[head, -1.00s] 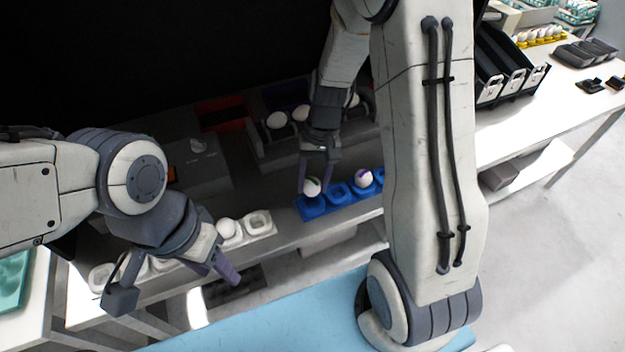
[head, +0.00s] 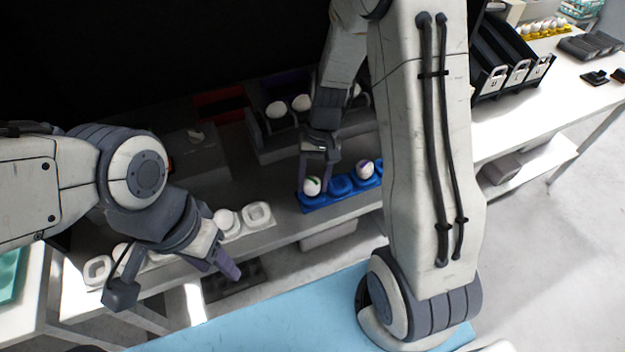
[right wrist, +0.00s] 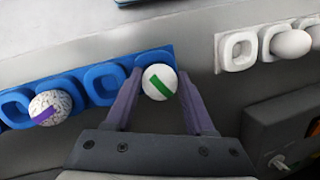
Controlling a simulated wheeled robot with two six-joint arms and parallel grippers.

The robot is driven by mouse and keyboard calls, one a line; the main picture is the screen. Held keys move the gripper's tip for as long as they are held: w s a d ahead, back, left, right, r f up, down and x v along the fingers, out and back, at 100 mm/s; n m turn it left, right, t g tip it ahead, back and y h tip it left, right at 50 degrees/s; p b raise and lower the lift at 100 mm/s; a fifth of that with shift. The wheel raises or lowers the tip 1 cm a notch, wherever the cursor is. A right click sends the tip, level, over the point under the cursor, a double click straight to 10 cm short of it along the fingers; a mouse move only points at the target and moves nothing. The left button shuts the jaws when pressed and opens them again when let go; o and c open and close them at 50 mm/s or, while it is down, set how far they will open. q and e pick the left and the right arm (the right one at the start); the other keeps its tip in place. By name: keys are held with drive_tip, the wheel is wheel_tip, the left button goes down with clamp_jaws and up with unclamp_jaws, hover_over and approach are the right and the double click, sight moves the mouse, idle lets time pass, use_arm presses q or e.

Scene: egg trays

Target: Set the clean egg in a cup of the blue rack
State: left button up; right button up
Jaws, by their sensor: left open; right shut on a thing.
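The white egg with a green band (head: 312,186) is between the fingers of my right gripper (head: 314,176), which is shut on it. It is at the left end cup of the blue rack (head: 322,205); in the right wrist view this egg (right wrist: 159,82) covers the end cup, and I cannot tell whether it is fully seated. A speckled egg with a purple band (right wrist: 50,107) sits in another cup of the blue rack (right wrist: 80,86), with an empty cup between. My left gripper (head: 175,281) is open and empty near the white rack.
The white rack (head: 259,214) holds white eggs and has an empty end cup. Behind the blue rack stands a grey holder (head: 268,147) with several eggs. Black bins (head: 497,75) stand at the right. A blue surface (head: 260,318) lies in front.

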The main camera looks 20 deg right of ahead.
drive_tip(key=shift+f, duration=0.3)
drive_tip(key=o, duration=0.8)
drive_tip(key=shift+r, duration=0.1)
drive_tip(key=v, duration=1)
drive_tip(key=s+a+r+n+t+h, duration=0.1)
drive_tip(key=s+a+r+n, duration=0.2)
drive_tip(key=s+a+n, duration=0.7)
drive_tip(key=s+a, duration=0.4)
drive_tip(key=s, duration=0.5)
drive_tip(key=shift+s+a+r+t, duration=0.25)
drive_tip(key=shift+a+t, duration=0.05)
drive_tip(key=shift+a, duration=0.05)
